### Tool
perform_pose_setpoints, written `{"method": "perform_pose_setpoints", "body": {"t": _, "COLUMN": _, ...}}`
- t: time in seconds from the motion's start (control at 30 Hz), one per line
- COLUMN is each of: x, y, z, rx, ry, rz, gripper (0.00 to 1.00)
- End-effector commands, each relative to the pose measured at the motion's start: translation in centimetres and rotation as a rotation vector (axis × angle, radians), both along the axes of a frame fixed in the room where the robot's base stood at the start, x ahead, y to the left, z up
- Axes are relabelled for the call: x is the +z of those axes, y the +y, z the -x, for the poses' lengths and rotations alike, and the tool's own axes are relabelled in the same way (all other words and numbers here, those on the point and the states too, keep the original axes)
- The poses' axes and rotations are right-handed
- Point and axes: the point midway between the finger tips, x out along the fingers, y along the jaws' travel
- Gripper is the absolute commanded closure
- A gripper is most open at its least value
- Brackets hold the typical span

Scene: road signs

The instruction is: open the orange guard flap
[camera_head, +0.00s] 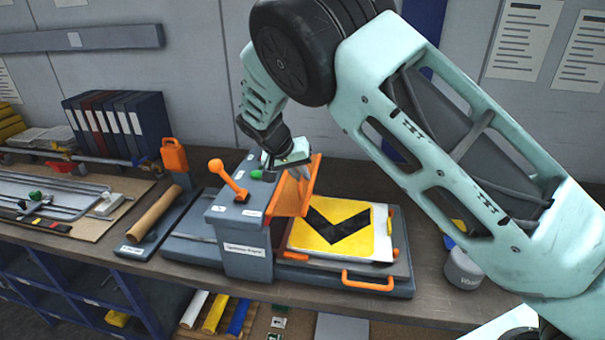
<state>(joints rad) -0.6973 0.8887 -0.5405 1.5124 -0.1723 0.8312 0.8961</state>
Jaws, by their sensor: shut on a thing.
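The orange guard flap (312,180) is on the right side of the grey press housing (245,240), tilted up and outward. My gripper (296,178) is at the flap, shut on it, with the fingertips partly hidden by the flap and my own wrist. Below and right of the flap, a yellow sign with a black chevron (335,232) lies on the press bed (330,272). An orange lever (228,178) and a green button (256,174) are on top of the housing.
An orange handle (367,281) sticks out at the front of the bed. A wooden roller (155,214) lies to the left. A white jar (464,270) stands at the right, near my arm. Binders (115,125) stand at the back left. Bench space behind the bed is clear.

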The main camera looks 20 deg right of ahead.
Motion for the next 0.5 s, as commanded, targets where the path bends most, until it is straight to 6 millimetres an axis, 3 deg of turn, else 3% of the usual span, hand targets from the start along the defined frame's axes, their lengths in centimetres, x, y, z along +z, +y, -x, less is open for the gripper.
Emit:
{"method": "perform_pose_setpoints", "body": {"t": 0.43, "x": 0.01, "y": 0.05, "z": -0.07, "rx": 0.001, "ry": 0.004, "rz": 0.008, "gripper": 1.0}}
{"method": "perform_pose_setpoints", "body": {"t": 0.5, "x": 0.01, "y": 0.05, "z": -0.06, "rx": 0.001, "ry": 0.004, "rz": 0.008, "gripper": 0.76}}
